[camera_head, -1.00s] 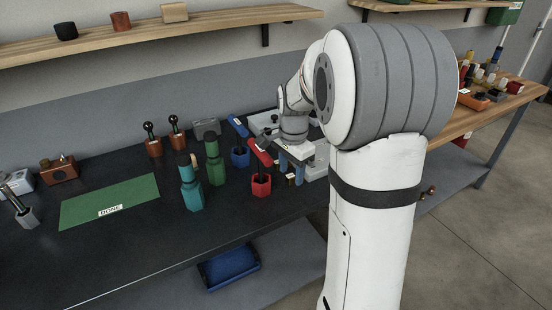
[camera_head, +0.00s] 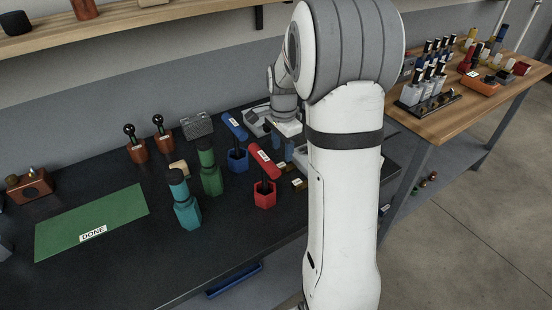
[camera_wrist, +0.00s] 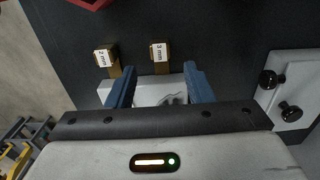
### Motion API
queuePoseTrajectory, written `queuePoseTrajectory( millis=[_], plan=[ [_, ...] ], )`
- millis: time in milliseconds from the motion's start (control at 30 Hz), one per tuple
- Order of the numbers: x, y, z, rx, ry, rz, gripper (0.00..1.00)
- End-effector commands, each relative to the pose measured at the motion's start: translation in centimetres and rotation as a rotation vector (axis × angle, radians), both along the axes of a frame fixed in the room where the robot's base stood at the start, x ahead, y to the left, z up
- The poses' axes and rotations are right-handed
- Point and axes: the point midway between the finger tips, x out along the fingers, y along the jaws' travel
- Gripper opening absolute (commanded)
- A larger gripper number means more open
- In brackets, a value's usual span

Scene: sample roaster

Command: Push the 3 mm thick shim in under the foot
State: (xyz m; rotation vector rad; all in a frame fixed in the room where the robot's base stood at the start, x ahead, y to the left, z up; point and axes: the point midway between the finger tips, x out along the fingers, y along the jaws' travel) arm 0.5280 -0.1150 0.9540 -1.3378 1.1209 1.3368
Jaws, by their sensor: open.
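The 3 mm shim (camera_wrist: 162,68), a brass-coloured block with a white "3 mm" label, lies on the dark bench in the wrist view. A similar 2 mm shim (camera_wrist: 114,70) lies to its left. My gripper (camera_wrist: 158,70) is open and empty; its blue fingers straddle the near end of the 3 mm shim in the picture, and contact cannot be told. A pale block (camera_wrist: 112,84) shows behind and between the fingers; whether it is the foot cannot be told. In the head view my gripper (camera_head: 283,147) is beyond two small brass pieces, partly hidden by my arm.
A red pot with a handle (camera_head: 264,195), a blue one (camera_head: 238,160), and green (camera_head: 210,170) and teal (camera_head: 186,205) bottles stand left of my gripper. A white plate with two black knobs (camera_wrist: 296,88) lies right in the wrist view. A green DONE mat (camera_head: 120,215) is clear.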

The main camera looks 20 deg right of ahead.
Motion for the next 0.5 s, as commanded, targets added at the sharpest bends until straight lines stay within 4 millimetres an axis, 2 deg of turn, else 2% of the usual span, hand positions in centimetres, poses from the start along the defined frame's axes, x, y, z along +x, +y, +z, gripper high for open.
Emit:
queuePoseTrajectory(
  millis=[233,500],
  plan=[
    [0.0,0.4,-4.2,0.001,0.005,0.008,0.47],
    [0.1,0.5,-6.3,0.000,0.001,0.012,0.47]
  ],
)
